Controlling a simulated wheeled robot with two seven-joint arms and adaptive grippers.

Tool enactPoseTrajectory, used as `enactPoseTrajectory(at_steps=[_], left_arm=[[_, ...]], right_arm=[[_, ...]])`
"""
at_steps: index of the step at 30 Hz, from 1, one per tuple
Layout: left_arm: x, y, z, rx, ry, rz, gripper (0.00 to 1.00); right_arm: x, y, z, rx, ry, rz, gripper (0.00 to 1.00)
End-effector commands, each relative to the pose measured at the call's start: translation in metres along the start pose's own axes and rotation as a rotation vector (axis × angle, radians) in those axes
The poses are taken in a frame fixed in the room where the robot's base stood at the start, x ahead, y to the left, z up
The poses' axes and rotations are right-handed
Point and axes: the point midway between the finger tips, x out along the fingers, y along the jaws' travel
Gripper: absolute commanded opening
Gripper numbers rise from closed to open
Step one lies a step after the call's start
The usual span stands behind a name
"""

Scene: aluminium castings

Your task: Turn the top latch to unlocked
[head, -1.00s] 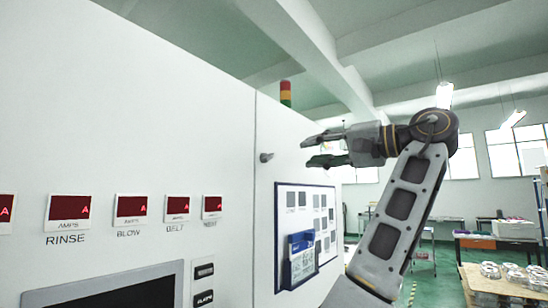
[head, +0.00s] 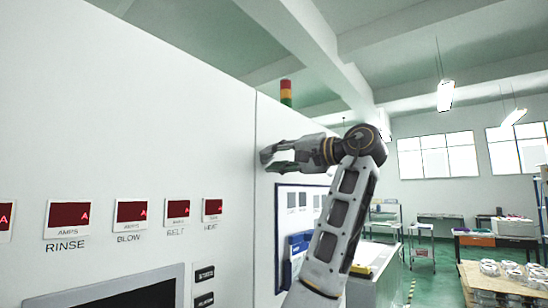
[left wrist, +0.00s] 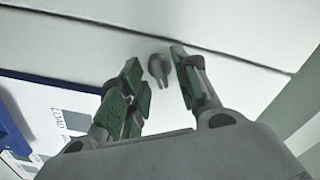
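The top latch (left wrist: 158,66) is a small grey knob with a narrow tab on the white cabinet door, seen in the left wrist view. It lies between the two green-padded fingers of my left gripper (left wrist: 160,88), which are open with a gap on either side of it. The tab points toward the gripper's palm. In the head view my left gripper (head: 268,160) is at the white cabinet (head: 130,110), close to the door seam, and its fingers hide the latch. My right gripper is not in view.
Below the left gripper, a notice board (head: 290,205) with a blue holder (head: 300,242) is fixed to the door. Red ammeter displays (head: 130,212) line the cabinet at left. A signal light (head: 286,92) stands above. A table with castings (head: 505,275) is far right.

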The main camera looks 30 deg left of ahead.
Motion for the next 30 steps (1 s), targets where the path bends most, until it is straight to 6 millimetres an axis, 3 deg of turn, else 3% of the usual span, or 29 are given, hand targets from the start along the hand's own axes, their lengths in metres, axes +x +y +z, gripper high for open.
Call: enactPoseTrajectory(at_steps=[12,20,30], left_arm=[[0.0064,0.0000,0.0000,0.000,0.001,0.000,0.31],[0.0062,0.0001,0.0000,0.000,0.001,0.000,0.00],[0.0061,0.0003,0.0000,-0.025,0.000,0.001,0.00]], right_arm=[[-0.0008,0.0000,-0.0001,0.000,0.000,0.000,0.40],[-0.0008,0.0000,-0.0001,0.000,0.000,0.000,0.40],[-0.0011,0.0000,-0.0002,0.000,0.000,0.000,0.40]])
